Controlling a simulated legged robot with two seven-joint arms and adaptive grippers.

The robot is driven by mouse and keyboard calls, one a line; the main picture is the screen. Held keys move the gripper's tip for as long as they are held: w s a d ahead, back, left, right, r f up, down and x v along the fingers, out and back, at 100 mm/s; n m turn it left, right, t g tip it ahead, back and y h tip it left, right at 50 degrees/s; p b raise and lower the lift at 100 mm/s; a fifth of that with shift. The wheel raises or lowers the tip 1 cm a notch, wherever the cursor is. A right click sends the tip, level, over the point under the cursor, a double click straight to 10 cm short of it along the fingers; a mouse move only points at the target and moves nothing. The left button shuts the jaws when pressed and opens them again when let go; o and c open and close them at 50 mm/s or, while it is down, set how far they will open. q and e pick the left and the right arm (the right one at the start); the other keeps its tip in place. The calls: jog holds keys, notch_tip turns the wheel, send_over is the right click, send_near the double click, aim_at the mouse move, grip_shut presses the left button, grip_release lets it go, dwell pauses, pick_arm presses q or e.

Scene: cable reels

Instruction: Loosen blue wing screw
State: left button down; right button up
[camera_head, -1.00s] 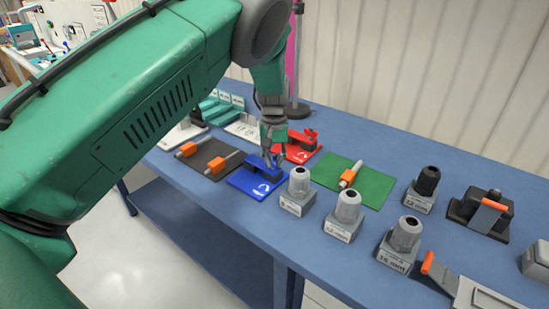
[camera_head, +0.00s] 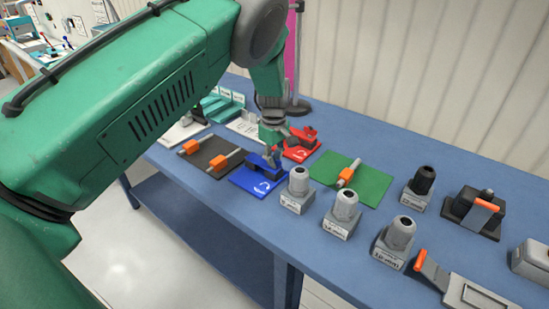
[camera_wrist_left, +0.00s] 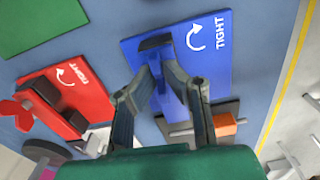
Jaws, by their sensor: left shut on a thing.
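The blue plate (camera_head: 250,182) lies on the bench with a dark clamp block (camera_head: 262,167) on it; in the left wrist view the plate (camera_wrist_left: 217,75) carries the word TIGHT and a curved white arrow. My left gripper (camera_head: 274,156) points down over the block. In the left wrist view its fingers (camera_wrist_left: 160,68) close in on the blue wing screw (camera_wrist_left: 171,98) beside the dark block and are shut on it. The fingers partly hide the screw, so its exact turn angle cannot be told. My right gripper is not in view.
The red plate (camera_head: 300,154) with its red wing screw (camera_wrist_left: 17,113) stands close behind. A black mat (camera_head: 212,162) with orange-handled parts lies left, a green mat (camera_head: 372,188) right. Several grey sockets, such as one nearby (camera_head: 298,187), stand in front and right.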

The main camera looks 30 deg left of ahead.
pick_arm(q)
jog(key=shift+n, duration=0.5)
jog(key=c, duration=1.7)
grip_release()
jog(key=shift+w, duration=0.1)
jog(key=shift+d, duration=0.1)
jog(key=shift+r, duration=0.1)
notch_tip(320, 180, up, 12)
jog(key=shift+w+f, duration=0.1)
jog(key=shift+f, duration=0.1)
